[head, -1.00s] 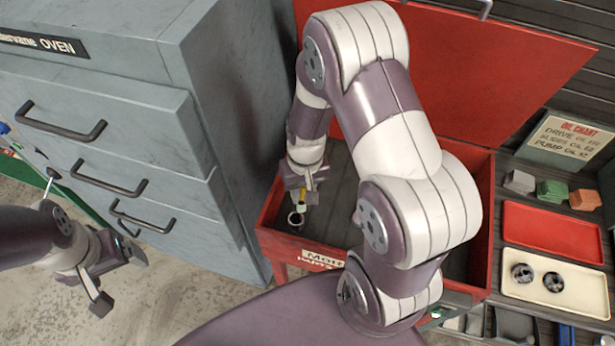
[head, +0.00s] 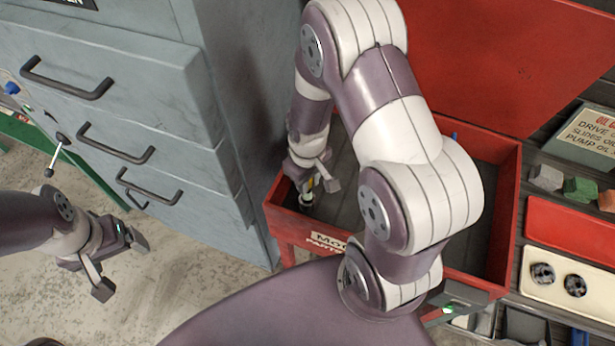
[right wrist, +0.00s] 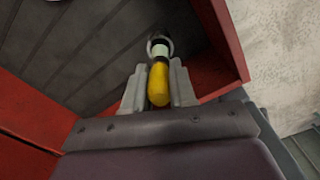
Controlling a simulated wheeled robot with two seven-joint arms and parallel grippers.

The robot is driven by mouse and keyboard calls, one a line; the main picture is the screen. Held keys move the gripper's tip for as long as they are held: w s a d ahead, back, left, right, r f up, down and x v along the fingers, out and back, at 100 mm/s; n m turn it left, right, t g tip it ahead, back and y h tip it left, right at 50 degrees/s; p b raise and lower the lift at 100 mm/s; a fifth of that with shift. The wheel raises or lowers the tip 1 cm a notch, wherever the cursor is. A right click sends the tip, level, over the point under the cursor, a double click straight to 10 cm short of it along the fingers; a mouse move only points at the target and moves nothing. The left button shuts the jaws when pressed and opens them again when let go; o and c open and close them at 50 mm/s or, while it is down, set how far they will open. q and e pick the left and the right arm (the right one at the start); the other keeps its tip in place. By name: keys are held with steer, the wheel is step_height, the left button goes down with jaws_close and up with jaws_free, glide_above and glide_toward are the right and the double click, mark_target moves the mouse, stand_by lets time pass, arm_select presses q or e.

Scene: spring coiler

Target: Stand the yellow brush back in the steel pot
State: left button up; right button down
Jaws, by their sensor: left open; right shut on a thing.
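The yellow brush (right wrist: 159,84) is between the fingers of my right gripper (right wrist: 159,88), which is shut on its yellow handle. In the head view the brush (head: 311,184) points down in the front left corner of the red bin. The steel pot (right wrist: 160,40) shows as a small metal ring around the brush's far end in the right wrist view. I cannot tell how deep the brush sits in it, or whether it rests on the bottom. My left gripper (head: 122,268) is open and empty, in front of the grey cabinet.
The red bin (head: 285,222) has raised walls close to my right gripper; its dark slatted floor is mostly bare. My right arm hides part of it. The grey drawer cabinet (head: 150,110) stands at left. A cream tray (head: 600,290) with dark round parts lies at right.

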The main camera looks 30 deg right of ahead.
steer(key=shift+f+b, duration=1.55)
steer(key=shift+f, duration=0.9)
steer(key=c, duration=0.8)
jaws_free()
steer(key=shift+c, duration=0.2)
steer(key=shift+r, duration=0.1)
